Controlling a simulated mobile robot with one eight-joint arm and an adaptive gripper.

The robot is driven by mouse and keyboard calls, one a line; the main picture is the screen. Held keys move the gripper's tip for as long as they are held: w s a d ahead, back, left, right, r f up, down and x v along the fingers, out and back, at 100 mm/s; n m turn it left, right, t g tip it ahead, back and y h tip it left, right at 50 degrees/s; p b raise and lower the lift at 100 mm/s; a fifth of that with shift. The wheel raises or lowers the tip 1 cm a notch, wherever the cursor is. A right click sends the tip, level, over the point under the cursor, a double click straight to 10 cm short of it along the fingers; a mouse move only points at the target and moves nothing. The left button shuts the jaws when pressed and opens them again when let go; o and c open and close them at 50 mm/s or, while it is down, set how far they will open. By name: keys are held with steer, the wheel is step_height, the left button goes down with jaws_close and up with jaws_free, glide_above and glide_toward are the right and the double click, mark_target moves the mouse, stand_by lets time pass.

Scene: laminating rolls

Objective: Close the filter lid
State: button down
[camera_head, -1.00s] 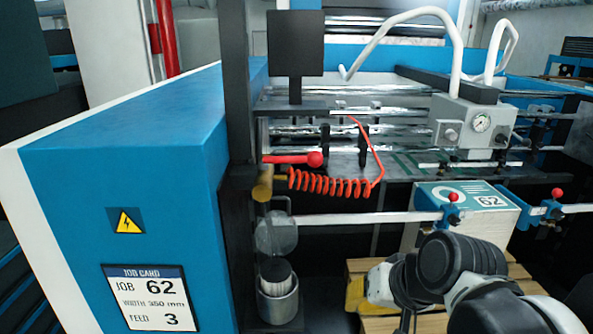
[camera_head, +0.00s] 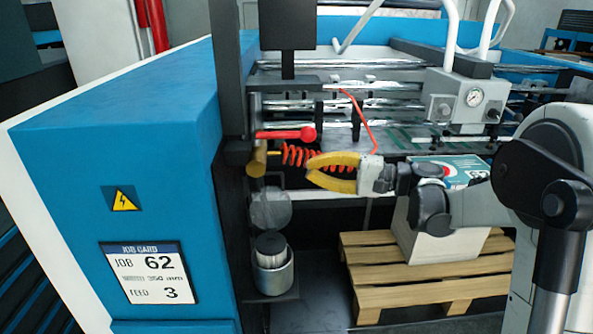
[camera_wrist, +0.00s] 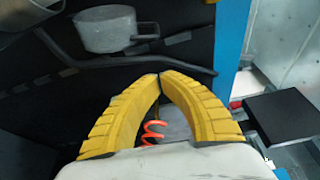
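The filter canister (camera_head: 272,278) is an open grey metal cup at the lower middle of the head view, with a pale pleated filter (camera_head: 270,245) standing in it. Its round grey lid (camera_head: 270,207) is raised, upright behind and above the cup.
A red-knobbed lever (camera_head: 288,134) and the red coiled hose (camera_head: 300,155) are close to my fingertips. A blue machine cabinet (camera_head: 165,170) fills the left. A wooden pallet (camera_head: 420,278) carrying a box (camera_head: 432,243) is at the lower right.

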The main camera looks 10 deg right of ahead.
mark_target(271, 200)
steer(key=a, duration=0.8)
steer(key=shift+s+a+b, duration=0.3)
steer(key=shift+s+b, duration=0.05)
steer(key=shift+b, duration=0.1)
steer(key=shift+s+r, duration=0.1)
steer(key=shift+s, duration=0.05)
